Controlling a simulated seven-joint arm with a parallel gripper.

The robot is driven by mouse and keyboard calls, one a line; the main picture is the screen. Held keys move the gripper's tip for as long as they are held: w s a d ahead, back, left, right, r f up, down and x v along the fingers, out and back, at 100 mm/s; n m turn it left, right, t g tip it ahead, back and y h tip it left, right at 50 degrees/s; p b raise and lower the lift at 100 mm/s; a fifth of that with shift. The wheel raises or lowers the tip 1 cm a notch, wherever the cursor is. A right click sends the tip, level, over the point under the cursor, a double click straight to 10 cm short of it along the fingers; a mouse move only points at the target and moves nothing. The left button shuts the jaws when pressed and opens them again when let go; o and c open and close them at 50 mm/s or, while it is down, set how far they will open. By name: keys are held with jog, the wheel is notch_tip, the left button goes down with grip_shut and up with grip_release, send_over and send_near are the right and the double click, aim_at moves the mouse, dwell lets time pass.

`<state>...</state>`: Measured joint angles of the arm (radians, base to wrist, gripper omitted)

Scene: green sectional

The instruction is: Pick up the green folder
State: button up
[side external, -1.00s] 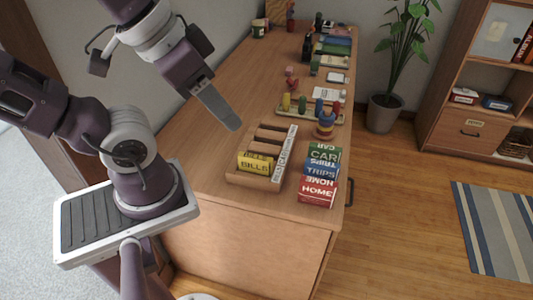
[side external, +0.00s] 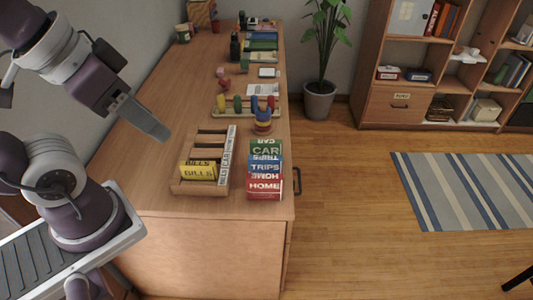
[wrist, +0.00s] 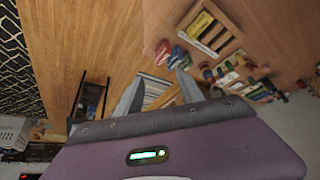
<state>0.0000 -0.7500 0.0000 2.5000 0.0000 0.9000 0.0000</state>
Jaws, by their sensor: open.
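The green folder (side external: 265,147), labelled CAR, stands at the back of a short row on the desk's near right part. The blue TRIPS folder (side external: 264,166) and red HOME folder (side external: 265,186) stand in front of it. In the wrist view, the red folder (wrist: 162,51) and blue folder (wrist: 175,57) show beyond the fingers; the green one is too small and partly hidden to make out surely. My gripper (side external: 158,130) is above the desk, left of the wooden rack and well apart from the folders. In the wrist view my gripper (wrist: 160,88) is open and empty.
A wooden rack (side external: 177,187) with yellow BILLS folders stands just left of the folder row. A peg toy (side external: 262,123) and a peg board (side external: 218,113) are behind. More small items line the desk's right side. The desk's left part (side external: 150,165) is bare.

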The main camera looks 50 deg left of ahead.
jog(key=shift+o, duration=0.4)
jog(key=o, duration=1.1)
jog(key=shift+w, duration=0.1)
jog(key=n+g, duration=0.6)
jog(key=n, duration=0.3)
send_over(266, 141)
notch_tip(266, 141, down, 25)
jog(key=shift+r, duration=0.2)
notch_tip(266, 141, down, 12)
jog(key=shift+f, duration=0.1)
